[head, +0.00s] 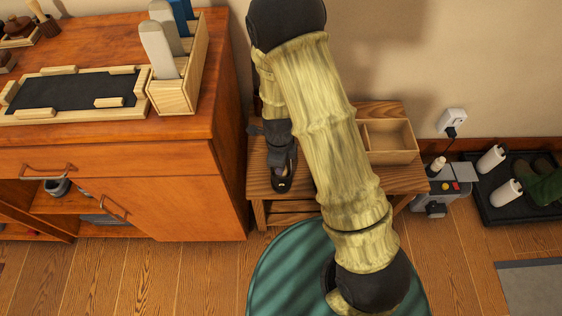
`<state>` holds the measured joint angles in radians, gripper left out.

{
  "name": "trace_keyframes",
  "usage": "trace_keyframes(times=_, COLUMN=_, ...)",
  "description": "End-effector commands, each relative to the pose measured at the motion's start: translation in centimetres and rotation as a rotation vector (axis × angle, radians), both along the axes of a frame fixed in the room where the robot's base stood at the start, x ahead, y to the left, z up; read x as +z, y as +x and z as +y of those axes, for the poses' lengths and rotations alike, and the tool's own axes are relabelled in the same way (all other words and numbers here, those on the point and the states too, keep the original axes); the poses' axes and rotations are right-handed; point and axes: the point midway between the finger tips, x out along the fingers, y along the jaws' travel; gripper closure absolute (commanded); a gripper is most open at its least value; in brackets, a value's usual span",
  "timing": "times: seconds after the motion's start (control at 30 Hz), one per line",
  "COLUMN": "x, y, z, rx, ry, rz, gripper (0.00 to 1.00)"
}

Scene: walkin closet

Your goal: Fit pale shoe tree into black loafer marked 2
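A black loafer (283,180) sits on the slatted wooden bench, toe toward me, with a small pale mark near its toe; I cannot read the mark. My gripper (276,134) is dark and sits low at the loafer's rear, partly hidden by my pale, bark-like arm. Whether its fingers are open or shut, or hold anything, does not show. A pale, rounded upright piece (159,50) stands in a light wooden box (175,97) on the cabinet, with a grey one and a blue one behind it. I cannot tell whether any is the shoe tree.
The orange-brown cabinet (180,190) stands left of the bench (405,180). A dark mat in a wooden frame (75,112) lies on it. An open divided wooden box (391,157) is on the bench's right. A grey device and black shoe tray (500,215) are farther right. A green rug (275,275) lies in front.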

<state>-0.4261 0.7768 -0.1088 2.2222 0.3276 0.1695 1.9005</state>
Motion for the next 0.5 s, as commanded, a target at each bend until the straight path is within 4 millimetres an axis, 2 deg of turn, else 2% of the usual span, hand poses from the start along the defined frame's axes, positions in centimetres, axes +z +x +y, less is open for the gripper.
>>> trace_keyframes(times=0.2, x=0.02, y=0.03, z=0.01, rx=0.0, ry=0.0, rz=0.0, gripper=1.0)
trace_keyframes(times=0.23, x=0.02, y=0.03, z=0.01, rx=0.0, ry=0.0, rz=0.0, gripper=0.71)
trace_keyframes(times=0.33, x=0.01, y=0.03, z=0.01, rx=0.0, ry=0.0, rz=0.0, gripper=0.51)
trace_keyframes(times=0.5, x=0.0, y=-0.01, z=0.01, rx=0.001, ry=0.0, rz=0.001, gripper=0.49)
